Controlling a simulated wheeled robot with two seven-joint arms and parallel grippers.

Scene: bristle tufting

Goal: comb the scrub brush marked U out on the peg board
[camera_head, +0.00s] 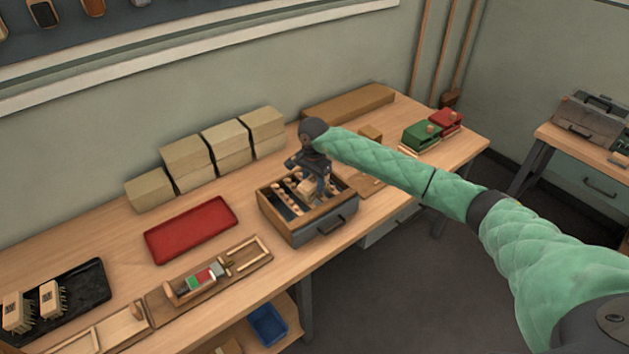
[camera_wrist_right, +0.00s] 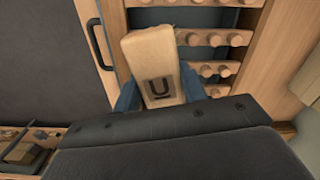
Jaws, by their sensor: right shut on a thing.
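The scrub brush marked U (camera_wrist_right: 150,52) is a pale wooden block with a dark U on its face. My right gripper (camera_wrist_right: 159,90) is shut on it, one blue finger on each side. The peg board (camera_wrist_right: 255,38) has rows of round wooden pegs with dark gaps between them. In the head view the peg board (camera_head: 283,208) is in a wooden frame with a dark, handled front. My right gripper (camera_head: 316,187) is over it from above. The brush's underside is hidden, so I cannot tell whether its bristles touch the pegs. My left gripper is out of view.
A red tray (camera_head: 190,230) lies left of the peg board. A wooden jig (camera_head: 208,284) with red and green parts is in front of it. Stacked tan blocks (camera_head: 187,160) line the wall. A black tray (camera_head: 83,285) holds pale blocks. Green and red boxes stand at right.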

